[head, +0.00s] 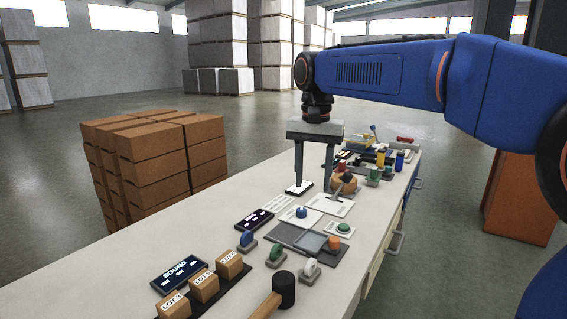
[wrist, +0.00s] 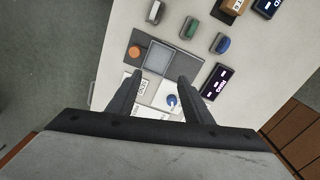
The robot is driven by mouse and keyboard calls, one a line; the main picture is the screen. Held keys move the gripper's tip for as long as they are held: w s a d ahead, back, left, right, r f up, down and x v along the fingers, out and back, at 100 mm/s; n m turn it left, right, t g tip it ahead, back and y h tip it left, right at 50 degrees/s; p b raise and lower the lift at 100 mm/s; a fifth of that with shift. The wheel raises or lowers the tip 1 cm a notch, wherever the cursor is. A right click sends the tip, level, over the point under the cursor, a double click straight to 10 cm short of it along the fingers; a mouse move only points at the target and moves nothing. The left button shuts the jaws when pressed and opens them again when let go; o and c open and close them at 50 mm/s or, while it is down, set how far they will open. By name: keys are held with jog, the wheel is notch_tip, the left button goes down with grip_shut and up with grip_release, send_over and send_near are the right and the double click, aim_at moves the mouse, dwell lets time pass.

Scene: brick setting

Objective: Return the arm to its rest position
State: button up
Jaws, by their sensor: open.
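My blue arm (head: 375,72) reaches from the right edge of the head view out over the white table. My gripper (head: 313,190) points straight down over the table, its two dark fingers apart with nothing held between them. A blue knob (wrist: 172,100) on a white plate shows close to the right finger. In the head view the blue knob (head: 301,212) stands just in front of the fingers.
The table (head: 215,231) carries labelled boxes (head: 203,286), a black-headed mallet (head: 283,290), a dark "BOUND" panel (head: 180,273) and several small coloured items toward the far end.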

jog(key=s+d+f+n+t, duration=0.1)
jog(key=s+d+f, duration=0.2)
jog(key=s+d, duration=0.4)
jog(key=s+d+f+n+t, duration=0.1)
jog(key=s+d+f, duration=0.2)
jog(key=s+d, duration=0.4)
jog(key=s+d+f+n+t, duration=0.1)
jog(key=s+d+f, duration=0.2)
jog(key=s+f, duration=0.4)
jog(key=s+d+f+t, duration=0.1)
jog(key=s+d+f, duration=0.3)
jog(key=s+f, duration=0.2)
jog(key=shift+s+d+f+n+t, duration=0.3)
jog(key=shift+s+f+n, duration=0.1)
jog(key=shift+s, duration=0.05)
